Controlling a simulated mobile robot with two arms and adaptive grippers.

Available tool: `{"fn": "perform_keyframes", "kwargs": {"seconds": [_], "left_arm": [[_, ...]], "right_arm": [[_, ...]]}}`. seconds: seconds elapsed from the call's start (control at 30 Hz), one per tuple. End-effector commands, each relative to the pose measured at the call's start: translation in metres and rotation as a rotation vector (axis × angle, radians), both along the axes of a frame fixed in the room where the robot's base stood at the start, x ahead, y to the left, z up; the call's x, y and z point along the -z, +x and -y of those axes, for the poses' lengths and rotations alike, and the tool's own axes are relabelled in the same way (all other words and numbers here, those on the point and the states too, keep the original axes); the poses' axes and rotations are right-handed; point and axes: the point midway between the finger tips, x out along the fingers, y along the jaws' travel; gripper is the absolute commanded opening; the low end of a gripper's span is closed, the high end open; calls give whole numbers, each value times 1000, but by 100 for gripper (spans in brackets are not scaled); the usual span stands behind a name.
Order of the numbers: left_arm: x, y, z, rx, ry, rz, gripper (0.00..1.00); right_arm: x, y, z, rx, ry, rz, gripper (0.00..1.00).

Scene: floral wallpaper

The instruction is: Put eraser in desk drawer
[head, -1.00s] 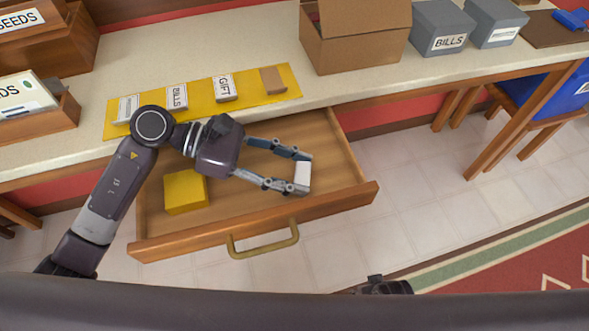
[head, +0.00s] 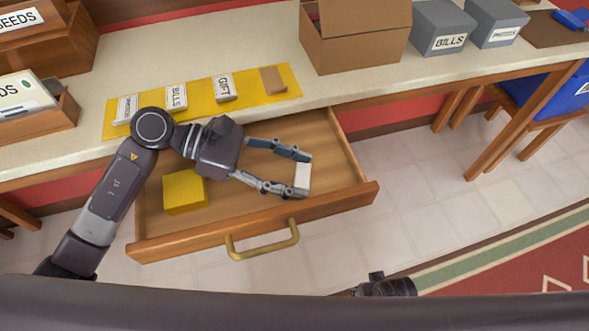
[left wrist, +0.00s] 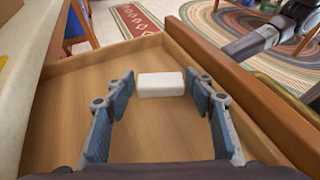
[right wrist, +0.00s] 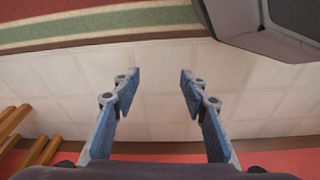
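The white eraser (head: 302,177) is inside the open wooden desk drawer (head: 255,223), near its right end. It appears to lie on the drawer floor. My left gripper (head: 303,174) is low in the drawer, with its fingertips on either side of the eraser. In the left wrist view the eraser (left wrist: 161,84) shows between and just beyond the open fingers (left wrist: 163,92), with a gap on both sides. My right gripper (right wrist: 160,87) is open and empty above the floor; only a dark part of it shows at the bottom of the head view.
A yellow block (head: 185,192) sits in the drawer's left part. The desk top (head: 240,45) holds a yellow mat (head: 200,96) with labelled small blocks, a cardboard box (head: 355,45) and grey boxes (head: 441,28). Tiled floor is clear to the right of the drawer.

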Motion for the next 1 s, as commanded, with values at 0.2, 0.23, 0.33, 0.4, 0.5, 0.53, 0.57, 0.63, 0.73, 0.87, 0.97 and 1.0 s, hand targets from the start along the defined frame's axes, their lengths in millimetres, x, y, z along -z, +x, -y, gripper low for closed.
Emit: {"fn": "perform_keyframes", "kwargs": {"seconds": [0.2,0.23,0.33,0.4,0.5,0.53,0.57,0.63,0.73,0.87,0.97,1.0], "left_arm": [[-2,0,0,0,0,0,50],[-2,0,0,0,0,0,50],[-5,1,-4,-2,2,0,50],[-10,3,-21,-5,5,1,50],[-18,4,-43,-4,5,1,50],[-21,5,-50,-4,5,1,50],[-24,5,-56,-4,4,1,50],[-30,6,-70,-3,4,-2,50],[-38,7,-87,-2,3,1,50],[-44,9,-102,-2,2,-1,50],[-48,9,-108,-1,0,-1,50],[-49,9,-110,0,0,-1,50]], "right_arm": [[0,-1,1,0,-1,0,40],[1,-2,1,0,-1,0,40],[16,-10,3,-2,-4,-13,40],[13,-7,3,-2,-3,-8,40],[9,-4,2,-2,-2,-5,40],[8,-4,2,-1,-2,-4,40],[7,-3,2,-1,-2,-4,40],[4,-2,1,-1,-2,-3,40],[0,0,1,0,-1,0,40],[-3,2,0,0,0,4,40],[-5,3,0,0,0,4,40],[-5,3,0,0,-1,2,40]]}}
